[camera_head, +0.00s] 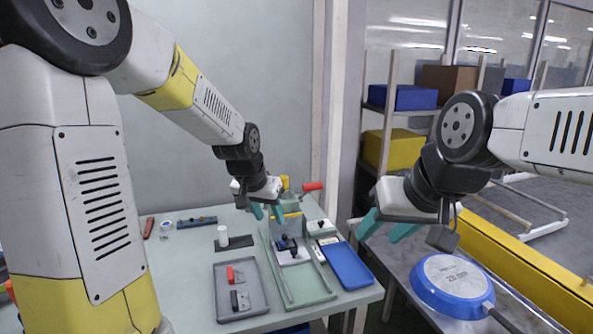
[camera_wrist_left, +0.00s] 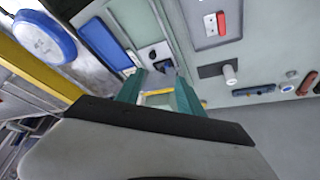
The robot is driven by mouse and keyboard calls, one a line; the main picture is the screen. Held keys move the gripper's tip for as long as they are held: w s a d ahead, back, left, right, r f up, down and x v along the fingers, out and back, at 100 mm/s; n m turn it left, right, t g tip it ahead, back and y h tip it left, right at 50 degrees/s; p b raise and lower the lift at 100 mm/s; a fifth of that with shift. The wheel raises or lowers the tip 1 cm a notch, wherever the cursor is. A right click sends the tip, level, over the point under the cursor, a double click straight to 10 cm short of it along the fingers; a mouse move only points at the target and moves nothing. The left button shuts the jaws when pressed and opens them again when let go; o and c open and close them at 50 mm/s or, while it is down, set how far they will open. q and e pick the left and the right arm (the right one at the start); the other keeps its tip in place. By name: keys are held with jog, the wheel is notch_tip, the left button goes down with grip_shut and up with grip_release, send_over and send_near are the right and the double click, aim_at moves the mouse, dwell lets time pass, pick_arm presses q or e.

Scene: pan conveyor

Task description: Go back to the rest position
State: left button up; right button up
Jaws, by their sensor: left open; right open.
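My left gripper (camera_head: 267,212) is open and empty. It hangs above the far part of the green work table, near a fixture (camera_head: 290,250) with rails and a clamp. In the left wrist view its two teal fingers (camera_wrist_left: 160,95) are apart, with the fixture behind them. My right gripper (camera_head: 388,231) is open and empty, with teal fingers pointing down and left. It is above the gap between the green table and the metal bench, left of the round blue-and-white device (camera_head: 452,284).
The green table (camera_head: 184,280) holds a grey tray (camera_head: 256,302) with red and dark parts, a white cylinder (camera_head: 222,236) on a dark pad and a blue tray (camera_head: 347,264). A red-handled clamp (camera_head: 311,187) stands behind. Shelves with a yellow bin (camera_head: 398,150) are at the back.

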pick_arm(q)
jog(key=s+a+r+n, duration=0.1)
jog(key=s+a+r, duration=0.1)
jog(key=s, duration=0.5)
jog(key=s+a+r+n+t, duration=0.1)
jog(key=s+a+r, duration=0.1)
jog(key=s+r, duration=0.2)
jog(key=s+a+r+n, duration=0.1)
jog(key=s+r, duration=0.3)
jog(key=s, duration=0.7)
jog(key=shift+a, duration=0.85)
